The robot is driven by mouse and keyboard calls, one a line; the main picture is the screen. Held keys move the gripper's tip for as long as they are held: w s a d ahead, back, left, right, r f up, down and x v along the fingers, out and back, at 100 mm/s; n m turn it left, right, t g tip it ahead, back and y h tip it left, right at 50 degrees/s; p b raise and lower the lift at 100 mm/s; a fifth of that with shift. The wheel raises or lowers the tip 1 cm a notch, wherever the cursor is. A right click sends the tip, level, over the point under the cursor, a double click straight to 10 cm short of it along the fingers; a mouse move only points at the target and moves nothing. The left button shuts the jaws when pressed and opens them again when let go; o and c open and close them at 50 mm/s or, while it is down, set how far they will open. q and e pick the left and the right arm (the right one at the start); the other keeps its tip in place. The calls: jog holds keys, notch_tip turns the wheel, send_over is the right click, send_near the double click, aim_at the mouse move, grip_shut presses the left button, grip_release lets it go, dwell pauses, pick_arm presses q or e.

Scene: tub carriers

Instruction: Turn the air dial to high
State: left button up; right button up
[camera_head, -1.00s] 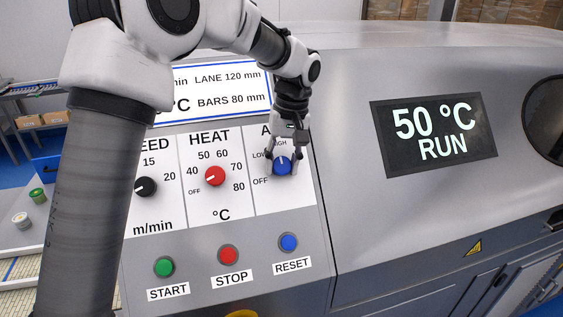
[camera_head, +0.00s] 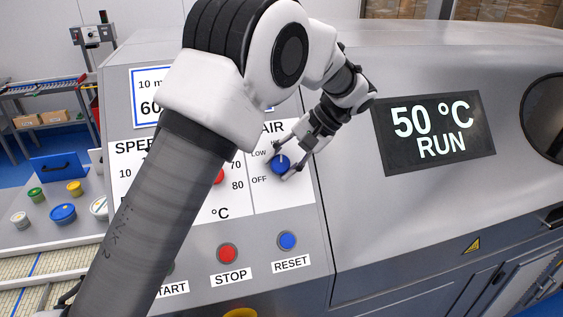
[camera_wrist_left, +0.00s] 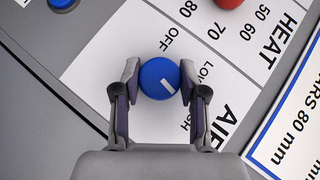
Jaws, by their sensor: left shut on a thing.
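The air dial (camera_head: 280,164) is a round blue knob with a white mark, on the white AIR panel marked OFF, LOW and HIGH. My left gripper (camera_head: 282,165) is shut on it, one finger on each side, reaching in from the upper right. The left wrist view shows the air dial (camera_wrist_left: 159,78) between both fingertips of the left gripper (camera_wrist_left: 157,82). In the head view its mark points roughly up, toward the HIGH side; the gripper partly covers the HIGH label. My right gripper is not in view.
A red STOP button (camera_head: 227,253) and a blue RESET button (camera_head: 287,240) sit below the panel. The dark display (camera_head: 434,136) to the right reads 50 °C RUN. My left arm covers much of the SPEED and HEAT panels. Tubs stand at the far left.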

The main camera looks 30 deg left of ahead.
pick_arm(q)
jog(key=shift+y, duration=0.3)
jog(key=o, duration=1.1)
jog(key=shift+o, duration=0.2)
jog(key=shift+d, duration=0.1)
jog(key=v, duration=1.2)
